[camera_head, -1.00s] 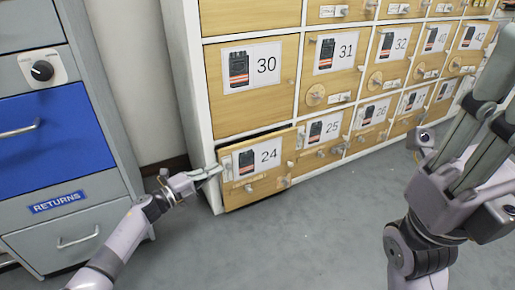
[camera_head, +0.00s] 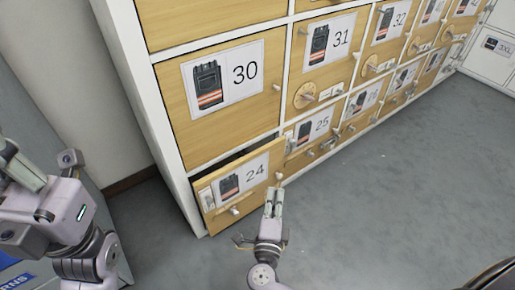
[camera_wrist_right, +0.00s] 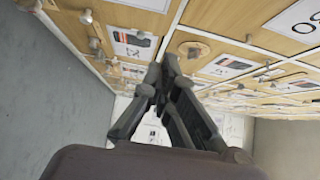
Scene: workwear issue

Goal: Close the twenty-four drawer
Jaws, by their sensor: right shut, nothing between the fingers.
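The twenty-four drawer (camera_head: 243,186) is at the bottom left of the wooden cabinet. It stands partly open, with a dark gap above its front. Its front carries a picture card, a small plate and knobs. My right gripper (camera_head: 273,203) is shut and empty, its fingertips close in front of the drawer's right side; I cannot tell whether they touch. In the right wrist view the fingers (camera_wrist_right: 163,78) point along the cabinet face, and part of the drawer's card (camera_wrist_right: 150,4) shows at the top. My left gripper (camera_head: 18,168) is at the left edge, away from the drawer and partly cut off.
Drawer 25 (camera_head: 313,135) adjoins on the right, with knobs sticking out. Drawer 30 (camera_head: 222,90) is above. The white cabinet side (camera_head: 150,110) stands at the left. Grey floor (camera_head: 400,190) to the right is clear. A blue unit with a sign is at the lower left.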

